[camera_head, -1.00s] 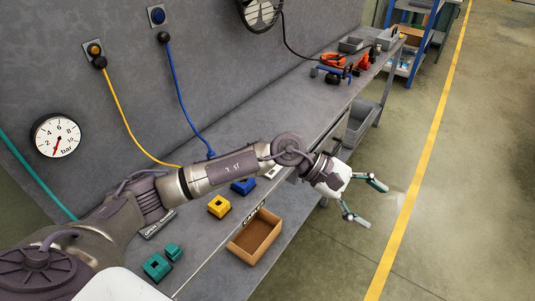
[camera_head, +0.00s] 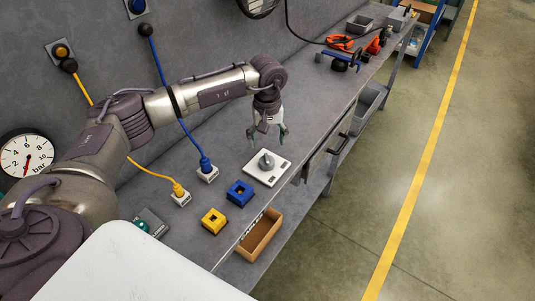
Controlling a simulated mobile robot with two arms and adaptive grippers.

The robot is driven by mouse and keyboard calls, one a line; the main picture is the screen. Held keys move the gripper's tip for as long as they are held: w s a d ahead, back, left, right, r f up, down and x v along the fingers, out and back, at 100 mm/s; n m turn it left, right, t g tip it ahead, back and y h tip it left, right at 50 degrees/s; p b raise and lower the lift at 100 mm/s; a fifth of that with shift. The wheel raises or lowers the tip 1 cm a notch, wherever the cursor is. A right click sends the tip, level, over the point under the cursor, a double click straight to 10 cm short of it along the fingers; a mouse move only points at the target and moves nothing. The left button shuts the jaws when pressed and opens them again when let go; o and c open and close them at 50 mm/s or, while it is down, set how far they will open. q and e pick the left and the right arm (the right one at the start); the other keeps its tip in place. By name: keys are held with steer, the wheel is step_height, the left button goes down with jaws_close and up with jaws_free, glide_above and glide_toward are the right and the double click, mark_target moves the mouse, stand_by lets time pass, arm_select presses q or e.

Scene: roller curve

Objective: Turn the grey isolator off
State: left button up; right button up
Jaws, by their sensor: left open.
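The grey isolator is a pale square plate (camera_head: 268,176) with a grey rotary knob (camera_head: 266,161) at its middle. It lies on the bench near the front edge. Small dark marks show on the plate, too small to read, and I cannot tell the switch position. My left gripper (camera_head: 267,137) points down just above and behind the knob. Its two fingers are spread, with nothing between them, and it appears apart from the knob. My right gripper is not in view.
Blue (camera_head: 240,193) and yellow (camera_head: 213,220) blocks sit left of the isolator, with blue (camera_head: 207,171) and yellow (camera_head: 179,194) cable plugs behind. An open brown box (camera_head: 260,236) is at the bench front. Orange and dark tools lie farther along the bench.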

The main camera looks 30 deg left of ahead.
mark_target(267, 158)
arm_select(q)
steer(key=f, duration=0.2)
steer(key=f+p, duration=0.1)
steer(key=f, duration=0.1)
steer(key=shift+w+a+f, duration=0.1)
steer(key=shift+w+a, duration=0.1)
steer(key=shift+a, duration=0.1)
steer(key=f+p, duration=0.1)
steer(key=f, duration=0.3)
steer(key=shift+w, duration=0.2)
steer(key=shift+f, duration=0.6)
steer(key=shift+c, duration=2.4)
steer(key=c, duration=0.7)
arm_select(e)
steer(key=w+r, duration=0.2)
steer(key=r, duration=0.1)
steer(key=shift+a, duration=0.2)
